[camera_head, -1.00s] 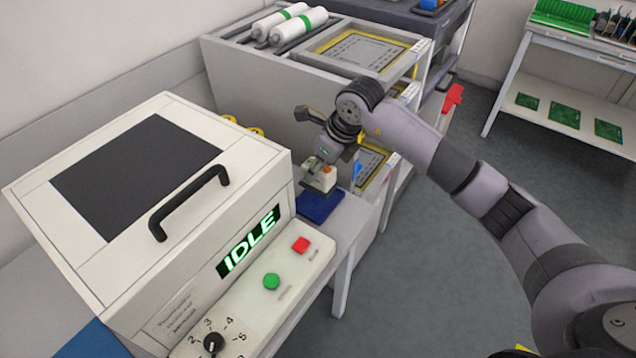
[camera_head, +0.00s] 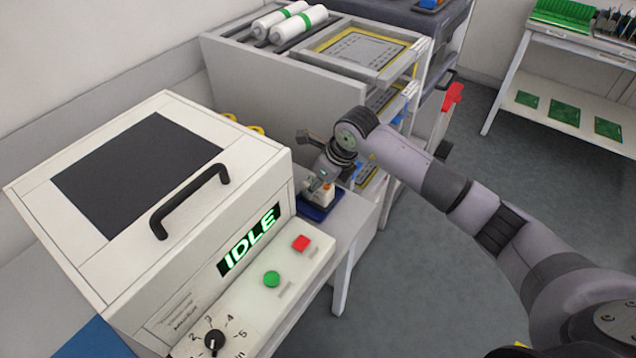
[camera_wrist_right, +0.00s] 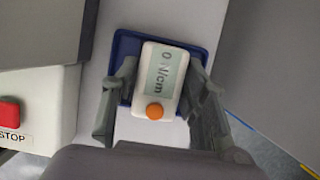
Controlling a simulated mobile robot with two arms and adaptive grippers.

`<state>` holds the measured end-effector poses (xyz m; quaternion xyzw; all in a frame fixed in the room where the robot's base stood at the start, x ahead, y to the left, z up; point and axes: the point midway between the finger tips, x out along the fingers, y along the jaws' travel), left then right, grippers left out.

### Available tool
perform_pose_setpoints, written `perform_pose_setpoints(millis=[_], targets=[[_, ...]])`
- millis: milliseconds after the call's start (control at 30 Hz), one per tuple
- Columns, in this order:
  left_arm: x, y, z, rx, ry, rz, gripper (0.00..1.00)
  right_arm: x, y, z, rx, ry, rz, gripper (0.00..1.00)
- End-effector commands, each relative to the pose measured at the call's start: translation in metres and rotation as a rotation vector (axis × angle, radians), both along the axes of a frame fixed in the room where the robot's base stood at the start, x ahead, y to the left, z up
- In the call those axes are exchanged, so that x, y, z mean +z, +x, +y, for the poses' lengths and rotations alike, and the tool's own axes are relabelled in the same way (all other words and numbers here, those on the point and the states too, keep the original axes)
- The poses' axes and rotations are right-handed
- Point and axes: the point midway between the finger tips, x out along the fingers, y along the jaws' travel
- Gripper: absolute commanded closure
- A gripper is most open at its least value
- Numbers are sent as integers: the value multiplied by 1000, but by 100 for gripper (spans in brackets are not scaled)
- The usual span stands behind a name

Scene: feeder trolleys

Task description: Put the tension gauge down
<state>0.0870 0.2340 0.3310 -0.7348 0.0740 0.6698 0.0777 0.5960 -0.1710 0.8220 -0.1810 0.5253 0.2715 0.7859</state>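The tension gauge (camera_wrist_right: 170,75) is a small white box with a display reading "0 N/cm" and an orange button. My right gripper (camera_wrist_right: 161,92) has one finger on each side of it and appears closed on it. In the head view the gauge (camera_head: 325,195) is under my right gripper (camera_head: 322,184), low over the blue tray (camera_head: 313,212) or resting in it; I cannot tell which. The tray's blue rim (camera_wrist_right: 122,46) shows around the gauge in the wrist view. My left gripper is not in view.
A white machine (camera_head: 125,255) with an "IDLE" display, a black handle and red and green buttons stands close to the left of the tray. Behind is a grey trolley (camera_head: 245,85) with white rolls (camera_head: 290,25). Open floor (camera_head: 430,300) lies to the right.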

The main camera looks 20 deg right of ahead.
Motion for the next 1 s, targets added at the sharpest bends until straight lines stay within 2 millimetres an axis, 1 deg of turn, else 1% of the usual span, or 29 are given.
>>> perform_pose_setpoints(millis=[33,200,433,567,667,1000], targets=[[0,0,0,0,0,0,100,0,0,0,0,0,0,54],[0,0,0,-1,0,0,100,0,0,0,0,0,0,44],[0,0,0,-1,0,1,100,0,0,0,0,0,0,44],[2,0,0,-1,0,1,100,5,0,-1,0,0,-1,44],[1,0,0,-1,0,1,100,17,-3,-4,0,-1,-4,44],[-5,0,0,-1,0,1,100,82,-25,-21,0,-2,-5,44]])
